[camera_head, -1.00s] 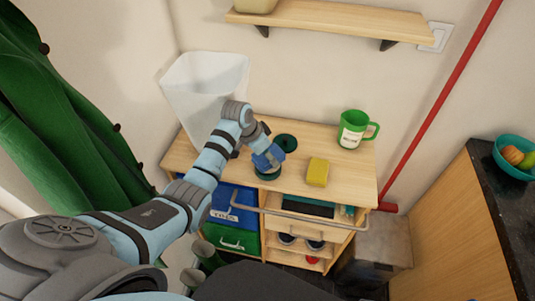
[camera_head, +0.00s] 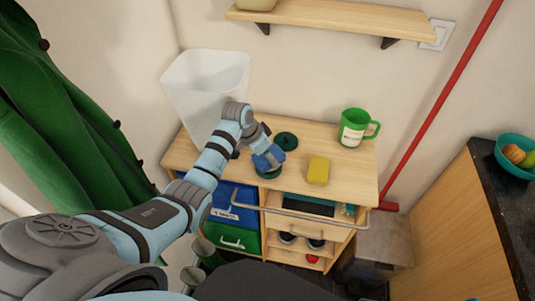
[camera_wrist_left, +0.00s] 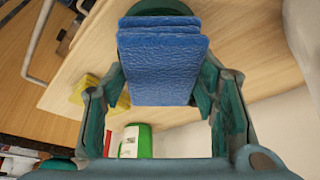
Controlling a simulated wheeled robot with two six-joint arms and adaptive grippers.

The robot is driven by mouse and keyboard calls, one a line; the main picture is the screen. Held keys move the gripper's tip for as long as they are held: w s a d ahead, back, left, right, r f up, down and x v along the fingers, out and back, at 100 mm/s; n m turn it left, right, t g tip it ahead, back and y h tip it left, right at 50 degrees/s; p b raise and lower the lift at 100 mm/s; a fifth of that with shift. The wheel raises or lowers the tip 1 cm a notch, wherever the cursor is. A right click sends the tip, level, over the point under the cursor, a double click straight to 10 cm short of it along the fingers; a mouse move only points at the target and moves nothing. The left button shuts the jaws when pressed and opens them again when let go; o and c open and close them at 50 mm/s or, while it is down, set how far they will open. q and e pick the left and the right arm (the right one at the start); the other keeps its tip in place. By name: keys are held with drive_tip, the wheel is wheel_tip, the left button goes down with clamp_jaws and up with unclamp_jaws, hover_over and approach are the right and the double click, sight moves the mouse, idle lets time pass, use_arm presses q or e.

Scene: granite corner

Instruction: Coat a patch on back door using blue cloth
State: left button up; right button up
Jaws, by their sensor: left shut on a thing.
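My left gripper (camera_head: 272,163) is shut on the folded blue cloth (camera_head: 265,159), directly above a dark green round tin (camera_head: 268,174) on the wooden cabinet top. In the left wrist view, the cloth (camera_wrist_left: 163,70) sits between the fingers of the gripper (camera_wrist_left: 163,85), with the tin's green rim (camera_wrist_left: 158,6) showing behind its far end. Whether the cloth touches the tin's contents is hidden. A dark green lid (camera_head: 286,140) lies just behind the tin. I cannot make out a back door. My right gripper is not in view.
A yellow sponge (camera_head: 318,170) and a green mug (camera_head: 353,128) stand right of the gripper on the cabinet top (camera_head: 345,185). A white bin (camera_head: 205,85) stands behind my left arm. A metal rail (camera_head: 300,214) runs along the cabinet front. A red pole (camera_head: 440,110) leans at right.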

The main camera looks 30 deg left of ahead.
use_arm(q)
drive_tip(key=shift+f+p, duration=0.1)
drive_tip(key=shift+p, duration=0.2)
idle(1.1)
wheel_tip(320, 180, up, 3)
drive_tip(key=p, duration=0.3)
drive_tip(key=shift+f, duration=0.1)
drive_tip(key=shift+r, duration=2.15)
